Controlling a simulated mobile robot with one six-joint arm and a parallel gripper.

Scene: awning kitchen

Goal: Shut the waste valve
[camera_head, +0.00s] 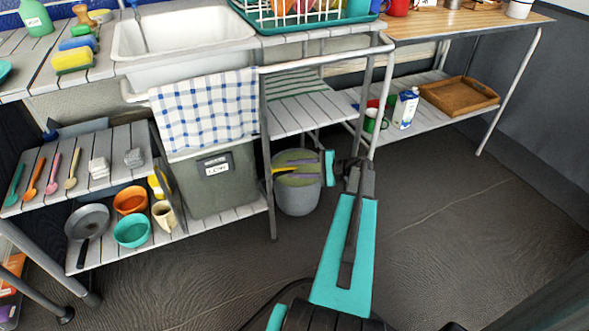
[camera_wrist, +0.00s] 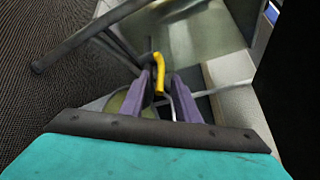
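The waste valve shows as a yellow lever handle (camera_wrist: 158,70) in the wrist view, bent at its top, with its lower end between my fingertips. In the head view a small piece of the yellow lever (camera_head: 280,170) shows just left of my fingers, above the bucket. The rest of the valve is hidden. My gripper (camera_wrist: 162,88) has two purple fingers standing apart on either side of the lever; I cannot tell whether they touch it. In the head view my gripper (camera_head: 292,169) reaches left under the sink counter.
A grey bucket (camera_head: 297,200) stands below my gripper. A lidded grey bin (camera_head: 215,185) is on the shelf to its left, under a checked towel (camera_head: 207,110). Metal counter legs (camera_head: 268,190) stand close by. The floor (camera_head: 440,220) on the right is clear.

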